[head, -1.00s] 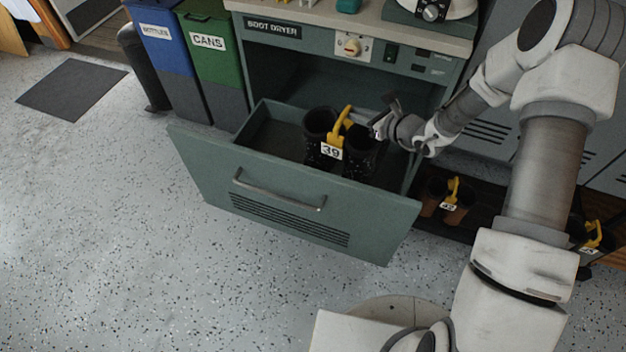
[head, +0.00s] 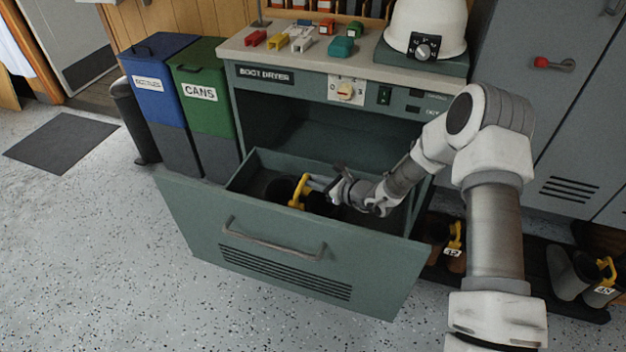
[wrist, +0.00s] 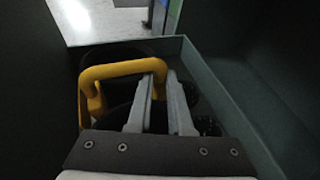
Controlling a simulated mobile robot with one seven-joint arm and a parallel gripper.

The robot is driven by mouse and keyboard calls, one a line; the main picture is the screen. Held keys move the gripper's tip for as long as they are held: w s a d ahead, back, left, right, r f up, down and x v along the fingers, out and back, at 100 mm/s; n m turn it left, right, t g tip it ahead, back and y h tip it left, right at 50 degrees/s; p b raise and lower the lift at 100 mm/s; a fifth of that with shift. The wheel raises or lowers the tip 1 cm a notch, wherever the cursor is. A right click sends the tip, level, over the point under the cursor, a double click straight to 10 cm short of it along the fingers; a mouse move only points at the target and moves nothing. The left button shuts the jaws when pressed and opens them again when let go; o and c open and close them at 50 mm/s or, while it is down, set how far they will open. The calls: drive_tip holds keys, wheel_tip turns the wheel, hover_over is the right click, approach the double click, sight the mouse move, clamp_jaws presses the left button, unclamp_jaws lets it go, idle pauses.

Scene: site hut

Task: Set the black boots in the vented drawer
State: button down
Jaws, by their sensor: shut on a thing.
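The black boots (head: 279,190) are inside the open vented drawer (head: 285,252), upright as far as I can see. Their lower parts are hidden behind the drawer front, so I cannot tell whether they touch its floor. A yellow clip (head: 298,191) joins the pair at the top. My gripper (head: 314,183) reaches in from the right and is shut on this clip. In the wrist view the clip (wrist: 120,68) runs between the fingers (wrist: 160,82), with the dark boots (wrist: 205,101) beneath and the drawer wall (wrist: 225,90) to the right.
The boot dryer cabinet (head: 262,76) stands behind the drawer, with a white helmet (head: 425,28) on top. Brown boots (head: 447,252) and grey boots (head: 575,277) stand on a low rack at right. Blue and green bins (head: 203,92) are at left. Floor before the drawer is clear.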

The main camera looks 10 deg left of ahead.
sight(313, 191)
drive_tip(key=shift+a+f+b, duration=0.1)
drive_tip(key=shift+f+b, duration=0.55)
drive_tip(key=shift+f, duration=1.25)
drive_tip(key=c, duration=1.3)
unclamp_jaws()
drive_tip(key=shift+f, duration=0.25)
drive_tip(key=o, duration=0.5)
drive_tip(key=shift+c, duration=0.2)
drive_tip(key=shift+r, duration=0.2)
drive_tip(key=shift+s+d+r, duration=0.1)
drive_tip(key=shift+d+r, duration=0.05)
drive_tip(key=shift+d, duration=0.15)
drive_tip(key=p+v, duration=0.3)
drive_tip(key=v, duration=0.8)
drive_tip(key=shift+s, duration=0.2)
